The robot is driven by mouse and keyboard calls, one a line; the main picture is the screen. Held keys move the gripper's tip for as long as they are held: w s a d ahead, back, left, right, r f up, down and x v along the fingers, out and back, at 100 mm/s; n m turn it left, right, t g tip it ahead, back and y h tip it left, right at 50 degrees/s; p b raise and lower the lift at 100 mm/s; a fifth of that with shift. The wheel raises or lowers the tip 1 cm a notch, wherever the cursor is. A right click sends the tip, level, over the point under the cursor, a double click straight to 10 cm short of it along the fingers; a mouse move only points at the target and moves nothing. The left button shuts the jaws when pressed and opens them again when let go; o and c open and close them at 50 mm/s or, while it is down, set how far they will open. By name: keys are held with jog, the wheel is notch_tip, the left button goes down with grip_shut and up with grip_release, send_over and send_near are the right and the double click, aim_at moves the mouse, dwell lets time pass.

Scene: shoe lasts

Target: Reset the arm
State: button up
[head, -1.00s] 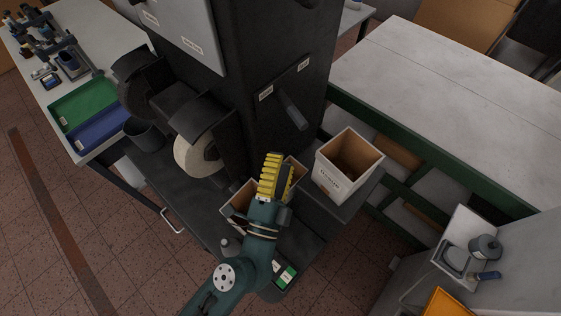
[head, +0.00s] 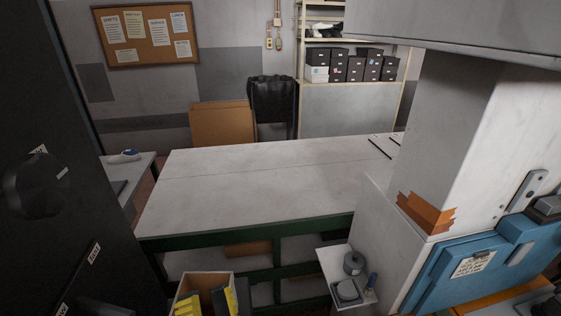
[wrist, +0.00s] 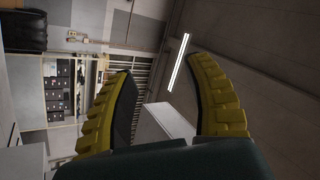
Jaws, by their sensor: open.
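My gripper (head: 210,304) shows only as yellow ribbed fingertips at the bottom edge of the head view, in front of an open cardboard-brown box (head: 206,281). The rest of my arm is below the frame. In the wrist view, my gripper (wrist: 162,68) has its two yellow fingers with dark inner pads spread wide apart, with nothing between them. It faces across the room, towards the wall shelves and the ceiling light.
A black machine (head: 40,170) stands at left. A grey column and blue machine (head: 490,262) stand at right. A small shelf (head: 335,265) holds grey tins.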

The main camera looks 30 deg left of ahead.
jog(key=w+d+r+n+t+h, duration=0.3)
jog(key=w+d+r+t, duration=0.15)
jog(key=d+r, duration=0.6)
jog(key=d+r+m+t+h+p, duration=0.1)
jog(key=d+r+h, duration=0.3)
jog(key=d+h, duration=0.45)
jog(key=d+r+m+t+h+p, duration=0.1)
jog(key=d+r+h, duration=0.3)
jog(key=d+h, duration=0.4)
notch_tip(320, 180, up, 10)
jog(key=p, duration=1)
jog(key=shift+d+y+p, duration=0.35)
jog(key=shift+d, duration=0.1)
